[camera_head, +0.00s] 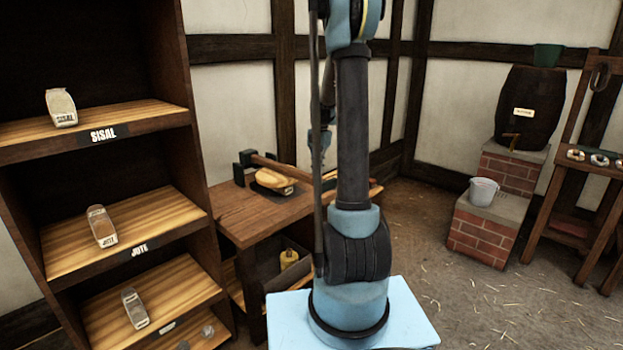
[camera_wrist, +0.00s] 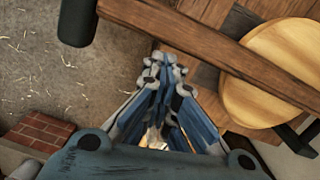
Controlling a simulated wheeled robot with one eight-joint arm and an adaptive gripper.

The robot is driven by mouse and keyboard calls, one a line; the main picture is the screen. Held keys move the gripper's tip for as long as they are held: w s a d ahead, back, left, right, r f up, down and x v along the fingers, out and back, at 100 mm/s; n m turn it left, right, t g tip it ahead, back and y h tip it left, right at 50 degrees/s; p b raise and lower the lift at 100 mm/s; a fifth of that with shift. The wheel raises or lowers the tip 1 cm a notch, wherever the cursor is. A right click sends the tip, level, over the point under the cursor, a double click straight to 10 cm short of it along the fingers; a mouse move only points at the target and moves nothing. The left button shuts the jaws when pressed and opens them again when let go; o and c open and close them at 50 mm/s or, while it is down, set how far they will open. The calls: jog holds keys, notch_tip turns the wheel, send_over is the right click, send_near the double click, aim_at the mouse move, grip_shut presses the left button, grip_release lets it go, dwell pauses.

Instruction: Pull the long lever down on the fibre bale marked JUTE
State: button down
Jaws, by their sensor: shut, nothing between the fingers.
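A long wooden lever (camera_head: 275,166) lies over a pale yellow bale (camera_head: 272,180) on the brown bench. The bale has a small label too small to read. In the wrist view the lever (camera_wrist: 200,42) runs diagonally, and its black end (camera_wrist: 77,22) hangs out over the floor. A round pale wooden piece (camera_wrist: 268,75) lies below the lever there. My gripper (camera_wrist: 165,66) is shut and empty, its tips close beside the lever in the picture; I cannot tell if they touch.
A shelf (camera_head: 120,245) at left holds packets on boards labelled SISAL and JUTE. The brown bench (camera_head: 245,210) has an open box (camera_head: 285,268) beneath it. At right stand a barrel (camera_head: 530,105) on bricks, a bucket (camera_head: 484,190) and a wooden rack (camera_head: 570,170). The straw-strewn floor between is clear.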

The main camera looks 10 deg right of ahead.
notch_tip(320, 180, up, 11)
jog(key=s+a, duration=0.1)
jog(key=shift+s+r, duration=0.2)
jog(key=shift+s, duration=0.15)
jog(key=s+a+f+n+t, duration=0.15)
jog(key=s+n, duration=0.35)
jog(key=s, duration=1.5)
jog(key=s+f+n+t, duration=0.1)
jog(key=s+f+n, duration=0.1)
jog(key=s+f, duration=0.3)
jog(key=s+a+f+n, duration=0.1)
jog(key=s+f+n, duration=0.1)
jog(key=s+f, duration=0.4)
jog(key=shift+s+t+h, duration=0.35)
jog(key=shift+s+h, duration=0.05)
jog(key=shift+s, duration=2.05)
jog(key=shift+f, duration=0.1)
